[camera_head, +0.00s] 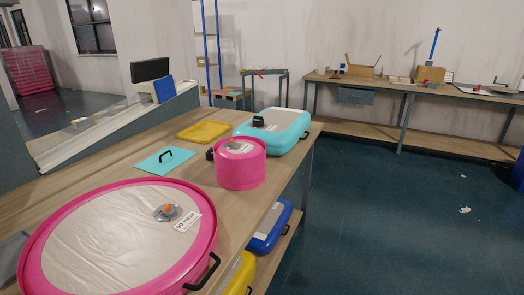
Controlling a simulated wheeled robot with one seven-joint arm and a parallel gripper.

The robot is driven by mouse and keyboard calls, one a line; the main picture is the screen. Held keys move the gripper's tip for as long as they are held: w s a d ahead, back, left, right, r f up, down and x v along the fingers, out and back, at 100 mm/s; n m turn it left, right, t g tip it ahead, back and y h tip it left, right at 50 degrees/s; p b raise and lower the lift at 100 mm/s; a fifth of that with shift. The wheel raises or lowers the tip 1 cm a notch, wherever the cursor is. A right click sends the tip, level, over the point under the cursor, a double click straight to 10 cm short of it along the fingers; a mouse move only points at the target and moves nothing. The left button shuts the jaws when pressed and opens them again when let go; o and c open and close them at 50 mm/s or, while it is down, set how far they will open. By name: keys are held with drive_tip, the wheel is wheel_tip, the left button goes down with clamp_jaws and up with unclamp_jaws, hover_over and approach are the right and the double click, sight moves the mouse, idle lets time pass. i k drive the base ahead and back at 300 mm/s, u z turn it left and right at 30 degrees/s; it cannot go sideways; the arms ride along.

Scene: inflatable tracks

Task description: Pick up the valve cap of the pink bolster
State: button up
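A pink upright cylinder (240,168), which looks like the bolster, stands on the long wooden table (135,168). Its top is pale with a white label. A small grey and orange valve fitting (234,143) sits on that top; it is too small to tell the cap apart. A dark part (210,154) shows at its left side. A large, low pink round inflatable (120,240) lies nearer, with a grey valve fitting with an orange part (168,210) beside a white label. My gripper is not in view.
A teal inflatable (288,128) with a black part on top stands behind the bolster. A yellow tray-like piece (204,131) and a teal sheet (164,160) with a black handle lie to its left. Blue (270,228) and yellow items sit below the table. Dark floor at right is mostly clear.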

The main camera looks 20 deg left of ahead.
sight(209, 155)
drive_tip(key=z, duration=1.2)
drive_tip(key=i, duration=3.15)
drive_tip(key=u, duration=3.35)
